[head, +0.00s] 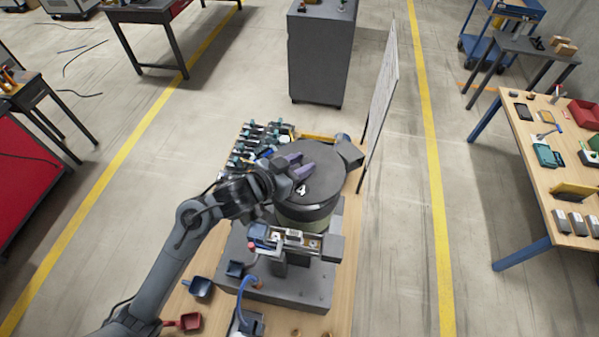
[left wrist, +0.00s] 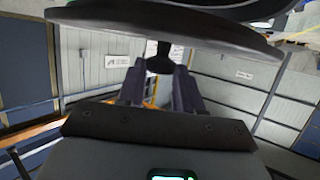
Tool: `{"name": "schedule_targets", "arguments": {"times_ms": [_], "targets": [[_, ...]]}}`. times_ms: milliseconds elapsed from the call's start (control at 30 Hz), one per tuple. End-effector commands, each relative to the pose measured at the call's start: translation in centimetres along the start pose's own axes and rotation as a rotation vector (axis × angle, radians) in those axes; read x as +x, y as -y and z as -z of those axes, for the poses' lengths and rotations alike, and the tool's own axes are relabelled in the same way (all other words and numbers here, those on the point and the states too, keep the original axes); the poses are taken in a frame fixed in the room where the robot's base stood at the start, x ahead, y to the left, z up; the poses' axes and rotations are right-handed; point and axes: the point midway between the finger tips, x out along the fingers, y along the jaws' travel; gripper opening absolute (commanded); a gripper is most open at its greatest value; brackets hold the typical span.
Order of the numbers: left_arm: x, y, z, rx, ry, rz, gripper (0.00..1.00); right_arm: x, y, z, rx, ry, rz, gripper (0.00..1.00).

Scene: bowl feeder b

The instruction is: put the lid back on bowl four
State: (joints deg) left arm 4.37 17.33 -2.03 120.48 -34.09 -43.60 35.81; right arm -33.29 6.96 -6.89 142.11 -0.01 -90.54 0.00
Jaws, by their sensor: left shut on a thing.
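The lid (head: 324,172) is a dark grey disc marked with a white 4, at the middle of the head view. It lies over the dark round bowl (head: 306,215); I cannot tell whether it rests on the rim or hovers just above. My left gripper (head: 299,164) is above the lid, shut on its knob. In the left wrist view the two fingers (left wrist: 160,92) flank the dark knob (left wrist: 160,63), and the lid (left wrist: 165,32) spans the top, seen nearly edge-on. My right gripper is not in view.
The feeder base (head: 300,288) stands on a wooden table. Teal and black parts (head: 258,140) lie at the back left of the bowl. A blue scoop (head: 199,287) and a red scoop (head: 188,322) lie front left. A tall panel (head: 381,95) stands at the right.

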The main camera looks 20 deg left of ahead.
Motion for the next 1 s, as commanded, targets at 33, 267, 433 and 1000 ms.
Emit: {"name": "schedule_targets", "arguments": {"times_ms": [33, 267, 433, 1000], "targets": [[0.2, -0.1, -0.8, -0.003, 0.002, -0.001, 0.00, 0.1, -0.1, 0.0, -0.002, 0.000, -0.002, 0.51], [1.0, 0.0, -3.0, -0.001, 0.001, 0.000, 0.00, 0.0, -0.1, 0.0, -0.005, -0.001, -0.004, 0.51], [1.1, 0.0, -3.1, 0.000, -0.001, 0.001, 0.00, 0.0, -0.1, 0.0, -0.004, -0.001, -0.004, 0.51], [1.2, 0.0, -3.5, 0.000, 0.002, 0.000, 0.60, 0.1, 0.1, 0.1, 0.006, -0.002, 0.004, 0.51]]}}
